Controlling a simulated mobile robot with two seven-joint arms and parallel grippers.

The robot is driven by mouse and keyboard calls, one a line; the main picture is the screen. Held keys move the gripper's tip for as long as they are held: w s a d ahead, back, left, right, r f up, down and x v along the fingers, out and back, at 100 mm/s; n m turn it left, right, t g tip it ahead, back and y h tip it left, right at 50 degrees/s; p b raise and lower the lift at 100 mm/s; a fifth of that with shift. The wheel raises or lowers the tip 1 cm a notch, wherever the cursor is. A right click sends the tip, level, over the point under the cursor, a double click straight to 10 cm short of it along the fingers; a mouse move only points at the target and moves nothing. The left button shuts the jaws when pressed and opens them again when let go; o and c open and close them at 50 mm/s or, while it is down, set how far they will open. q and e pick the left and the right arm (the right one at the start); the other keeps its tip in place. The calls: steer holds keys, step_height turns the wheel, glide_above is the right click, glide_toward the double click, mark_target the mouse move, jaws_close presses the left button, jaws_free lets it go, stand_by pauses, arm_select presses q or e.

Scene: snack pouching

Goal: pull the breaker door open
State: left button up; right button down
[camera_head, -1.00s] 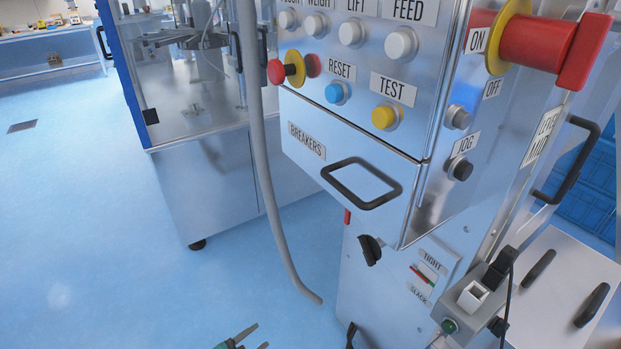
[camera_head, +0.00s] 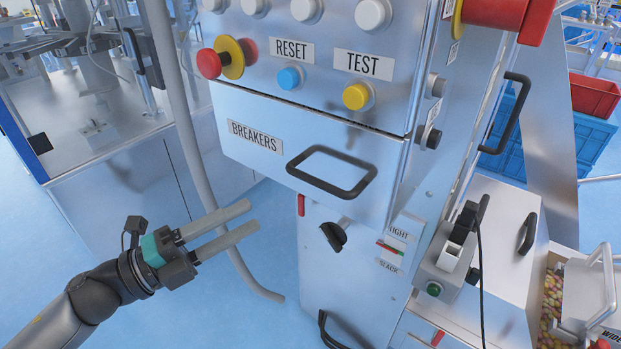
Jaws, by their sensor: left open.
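The breaker door (camera_head: 250,108) is a metal panel on the front of the machine, with a "BREAKERS" label (camera_head: 255,136) at its left. A black loop handle (camera_head: 331,186) sticks out from its lower part. The door looks shut. My left gripper (camera_head: 244,221) comes in from the lower left, with two long grey fingers apart and nothing between them. It is to the left of the handle and a little lower in the picture, apart from it. My right gripper is not in view.
Above the door are a red emergency knob (camera_head: 209,63), a blue RESET button (camera_head: 289,78) and a yellow TEST button (camera_head: 357,96). A grey hose (camera_head: 180,120) hangs beside the door. A black knob (camera_head: 333,237) is below the handle. Blue floor is open at left.

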mark_target(315, 178)
arm_select(q)
steer(key=p+x, duration=0.1)
steer(key=x, duration=1.2)
steer(key=shift+w+d+f+p, duration=0.1)
steer(key=shift+w+d+p, duration=0.05)
steer(key=shift+p, duration=0.15)
jaws_close()
stand_by(0.9)
